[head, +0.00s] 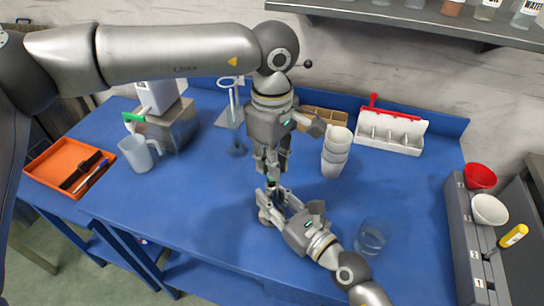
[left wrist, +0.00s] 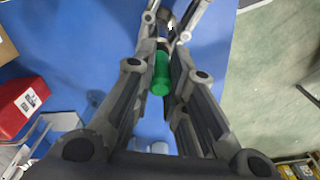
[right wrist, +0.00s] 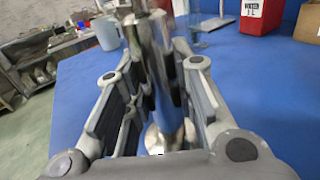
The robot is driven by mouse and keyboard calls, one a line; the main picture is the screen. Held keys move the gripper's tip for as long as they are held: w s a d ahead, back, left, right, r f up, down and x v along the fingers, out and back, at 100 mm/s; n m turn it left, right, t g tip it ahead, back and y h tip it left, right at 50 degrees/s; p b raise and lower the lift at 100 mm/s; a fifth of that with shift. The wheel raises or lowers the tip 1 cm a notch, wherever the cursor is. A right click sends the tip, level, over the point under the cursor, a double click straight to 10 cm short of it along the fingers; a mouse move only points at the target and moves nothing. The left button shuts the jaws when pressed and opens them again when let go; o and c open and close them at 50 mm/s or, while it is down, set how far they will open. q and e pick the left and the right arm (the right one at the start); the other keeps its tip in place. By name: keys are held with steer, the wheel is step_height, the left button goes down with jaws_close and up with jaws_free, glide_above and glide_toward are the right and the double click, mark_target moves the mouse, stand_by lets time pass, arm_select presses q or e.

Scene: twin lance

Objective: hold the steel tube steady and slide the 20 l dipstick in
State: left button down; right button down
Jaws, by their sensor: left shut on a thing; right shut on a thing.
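My left gripper (head: 271,180) points down and is directly above my right gripper (head: 270,200), which comes in from the lower right. In the left wrist view, my left gripper is shut on the dipstick, whose green handle (left wrist: 160,75) lies between its fingers. In the right wrist view, my right gripper is shut on the steel tube (right wrist: 168,105), which stands upright between the fingers. The tube's round foot (head: 264,218) shows beside the right fingers, on the blue table. The fingers hide most of the tube mouth and the dipstick's lower end, so I cannot tell whether it is inside.
On the blue table (head: 215,195) stand a clear jug (head: 136,154), an orange tray (head: 62,166), stacked white cups (head: 335,150), a white rack (head: 391,132) and a glass (head: 371,237). A grey ledge with bowls (head: 489,209) is at right. The front left table is clear.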

arm_select(q)
steer(key=shift+f, duration=0.55)
steer(key=c, duration=1.4)
jaws_free()
step_height(320, 180, up, 12)
arm_select(e)
steer(key=c, duration=1.1)
jaws_free()
steer(key=shift+c, duration=0.2)
